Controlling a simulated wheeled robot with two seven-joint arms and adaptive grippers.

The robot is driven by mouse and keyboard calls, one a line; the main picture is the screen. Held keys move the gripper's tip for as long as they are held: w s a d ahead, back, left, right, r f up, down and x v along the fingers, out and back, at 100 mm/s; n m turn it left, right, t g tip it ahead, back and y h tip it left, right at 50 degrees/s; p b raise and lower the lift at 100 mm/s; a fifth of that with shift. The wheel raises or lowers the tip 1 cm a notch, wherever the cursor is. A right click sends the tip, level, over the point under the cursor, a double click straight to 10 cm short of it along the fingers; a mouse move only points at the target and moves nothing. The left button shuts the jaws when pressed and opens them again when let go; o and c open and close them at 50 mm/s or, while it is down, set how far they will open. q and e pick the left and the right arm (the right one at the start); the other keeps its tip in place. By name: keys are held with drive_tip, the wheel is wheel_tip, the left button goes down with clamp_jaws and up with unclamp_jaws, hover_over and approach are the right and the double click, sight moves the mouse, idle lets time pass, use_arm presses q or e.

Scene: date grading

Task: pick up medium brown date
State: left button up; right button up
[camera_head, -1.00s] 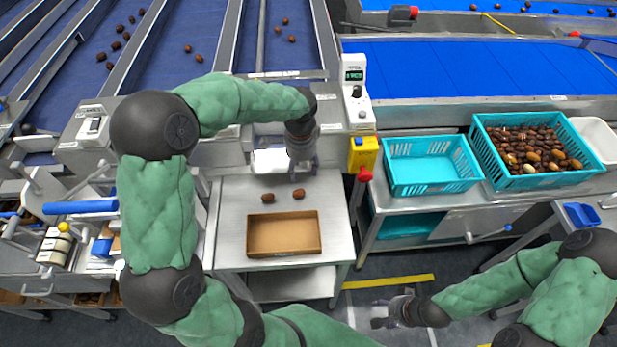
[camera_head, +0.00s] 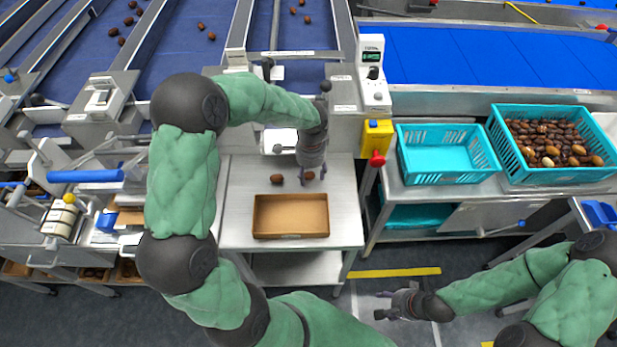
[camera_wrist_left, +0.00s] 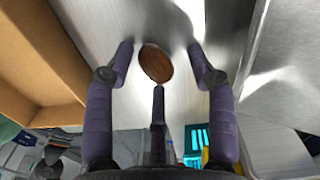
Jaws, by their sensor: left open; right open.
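One brown date (camera_head: 277,179) lies on the steel table (camera_head: 238,198), left of my left gripper. A second brown date (camera_head: 309,176) lies under my left gripper (camera_head: 312,180) and is partly hidden by it. In the left wrist view this date (camera_wrist_left: 156,63) lies between the spread fingers of the left gripper (camera_wrist_left: 160,66), which is open and pointing down over it. Whether any finger touches the date I cannot tell. My right gripper (camera_head: 384,316) is open and empty, low over the floor at the lower right, away from the table.
An open cardboard box (camera_head: 290,235) stands on the table just in front of the dates. An empty turquoise crate (camera_head: 447,178) and a crate full of dates (camera_head: 507,172) stand on the bench at right. A yellow box with a red button (camera_head: 376,140) is by the table's back right corner.

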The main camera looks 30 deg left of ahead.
use_arm(q)
drive_tip(key=c, duration=0.7)
drive_tip(key=shift+r, duration=0.1)
